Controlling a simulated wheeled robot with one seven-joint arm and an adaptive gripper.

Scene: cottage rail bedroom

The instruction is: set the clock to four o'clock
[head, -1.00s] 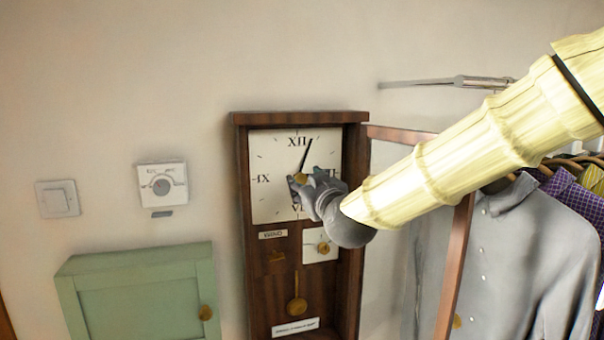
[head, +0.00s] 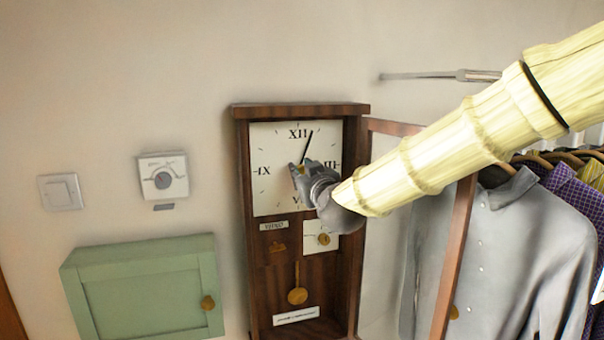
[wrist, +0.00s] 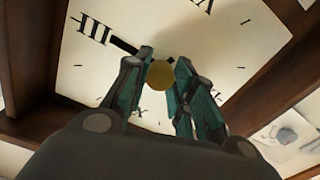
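The clock is a tall brown wooden case (head: 244,230) with a cream dial (head: 268,145) and Roman numerals. In the head view a long black hand (head: 308,147) points up, close to the one o'clock place. The wrist view shows the dial upside down, with a short black hand (wrist: 125,46) pointing close to III, perhaps slightly past it. My gripper (head: 302,172) is at the dial centre. In the wrist view its fingers (wrist: 165,62) stand on both sides of the round brass centre knob (wrist: 160,76) and appear closed on it. They hide part of the dial.
The clock's framed door (head: 458,250) stands open on the right, under my arm. Hanging shirts (head: 510,250) are beyond it. A green cabinet (head: 140,290), a dial thermostat (head: 162,178) and a light switch (head: 60,191) are on the left wall. A pendulum (head: 297,295) hangs below the dial.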

